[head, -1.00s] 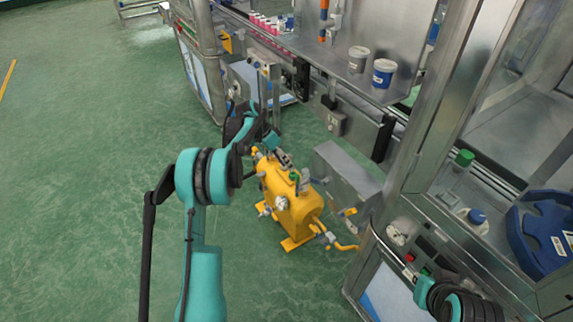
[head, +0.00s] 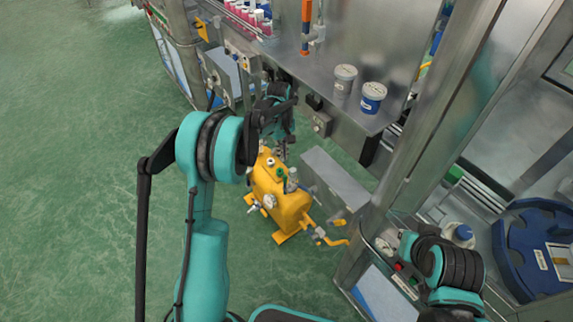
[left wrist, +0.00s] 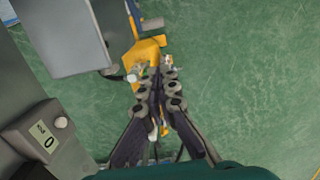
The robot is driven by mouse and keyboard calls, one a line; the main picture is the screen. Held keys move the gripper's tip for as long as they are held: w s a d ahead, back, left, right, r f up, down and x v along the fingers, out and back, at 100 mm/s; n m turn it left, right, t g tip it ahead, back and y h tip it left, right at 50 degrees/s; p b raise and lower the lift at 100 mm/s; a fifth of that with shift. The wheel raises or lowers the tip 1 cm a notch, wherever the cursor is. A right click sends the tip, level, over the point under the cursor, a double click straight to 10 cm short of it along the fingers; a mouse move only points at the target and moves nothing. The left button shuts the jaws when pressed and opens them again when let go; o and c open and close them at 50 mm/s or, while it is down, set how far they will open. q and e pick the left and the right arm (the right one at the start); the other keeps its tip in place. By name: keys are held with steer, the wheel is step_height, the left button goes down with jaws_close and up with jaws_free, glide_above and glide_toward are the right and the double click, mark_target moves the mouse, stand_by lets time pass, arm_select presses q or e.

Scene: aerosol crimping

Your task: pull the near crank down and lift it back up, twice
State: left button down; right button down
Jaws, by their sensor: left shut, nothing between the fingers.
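I cannot pick out the near crank for certain in either view. An upright rod with an orange section (head: 306,25) stands at the machine's shelf in the head view; I cannot tell whether it is a crank. My left gripper (head: 281,150) hangs beside the machine, over the top of the yellow tank (head: 285,207). In the left wrist view its fingers (left wrist: 158,75) are shut with nothing between them, and part of the yellow tank (left wrist: 146,50) shows just past the tips. My right arm shows at the lower right; its gripper is out of view.
A grey metal box (head: 334,180) stands right of the tank. A blue container (head: 540,245) is at the right. Green floor is clear at the left.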

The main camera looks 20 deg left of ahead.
arm_select(q)
step_height(320, 180, down, 12)
steer(key=s+d+b, duration=0.2)
steer(key=d+b, duration=0.1)
steer(key=b, duration=0.1)
steer(key=shift+s, duration=0.15)
step_height(320, 180, down, 2)
steer(key=shift+s+d+f+b, duration=0.1)
steer(key=shift+d+b, duration=0.05)
steer(key=shift+b, duration=0.85)
